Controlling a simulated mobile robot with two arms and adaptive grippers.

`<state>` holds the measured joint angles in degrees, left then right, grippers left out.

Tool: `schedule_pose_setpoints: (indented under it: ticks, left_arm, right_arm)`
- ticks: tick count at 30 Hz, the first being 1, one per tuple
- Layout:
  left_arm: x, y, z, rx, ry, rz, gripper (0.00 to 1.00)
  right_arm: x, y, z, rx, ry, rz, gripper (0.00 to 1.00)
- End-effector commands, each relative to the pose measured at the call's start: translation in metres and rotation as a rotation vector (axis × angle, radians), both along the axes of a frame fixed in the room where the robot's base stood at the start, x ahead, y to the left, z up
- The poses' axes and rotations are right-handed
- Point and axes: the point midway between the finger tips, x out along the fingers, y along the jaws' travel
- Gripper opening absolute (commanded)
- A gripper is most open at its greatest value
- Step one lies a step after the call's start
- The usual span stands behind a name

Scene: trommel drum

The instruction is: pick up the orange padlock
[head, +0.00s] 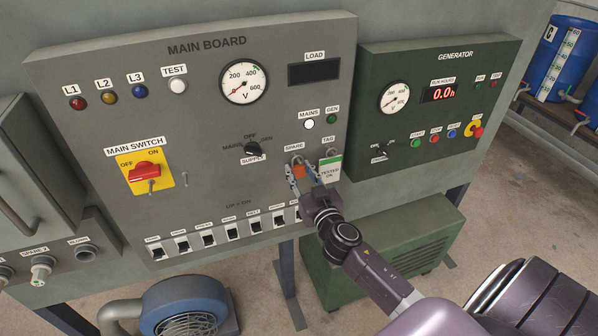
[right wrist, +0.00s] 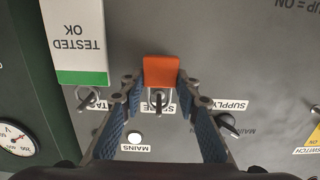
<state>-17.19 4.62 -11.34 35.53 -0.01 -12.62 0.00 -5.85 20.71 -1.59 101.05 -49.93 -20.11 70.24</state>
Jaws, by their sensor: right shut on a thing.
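The orange padlock (head: 299,171) is at the SPARE hook on the grey main board, right of the supply selector. In the right wrist view the padlock (right wrist: 161,70) shows its orange body, with its metal shackle at the hook. My right gripper (head: 301,183) reaches the board from below right. In the right wrist view its blue-padded fingers (right wrist: 158,84) are on both sides of the padlock, shut on it. Whether the shackle is still round the hook is hard to tell. My left gripper is not in view.
A white and green TESTED OK tag (head: 329,172) hangs on the TAG hook close beside the padlock. The supply selector (head: 252,149) is to the left, and a row of breakers (head: 231,234) is below. The green generator panel (head: 432,150) stands right.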

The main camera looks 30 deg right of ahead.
Motion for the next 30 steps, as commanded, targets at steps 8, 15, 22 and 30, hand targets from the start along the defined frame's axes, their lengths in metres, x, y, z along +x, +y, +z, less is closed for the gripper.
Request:
schedule_pose_setpoints:
  ticks: [8, 15, 22, 30]
  left_arm:
    - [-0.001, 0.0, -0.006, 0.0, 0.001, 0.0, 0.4]
    - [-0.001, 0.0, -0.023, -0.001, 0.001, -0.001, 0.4]
    - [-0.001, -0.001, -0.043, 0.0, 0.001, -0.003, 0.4]
    - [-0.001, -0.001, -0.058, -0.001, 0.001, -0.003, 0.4]
  right_arm:
    - [-0.011, 0.004, 0.01, 0.0, 0.0, 0.003, 0.02]
    - [-0.059, 0.015, 0.008, 0.003, 0.001, 0.001, 0.02]
    - [-0.118, 0.029, 0.007, 0.002, 0.001, 0.0, 0.02]
    - [-0.161, 0.039, 0.011, 0.001, 0.001, 0.0, 0.02]
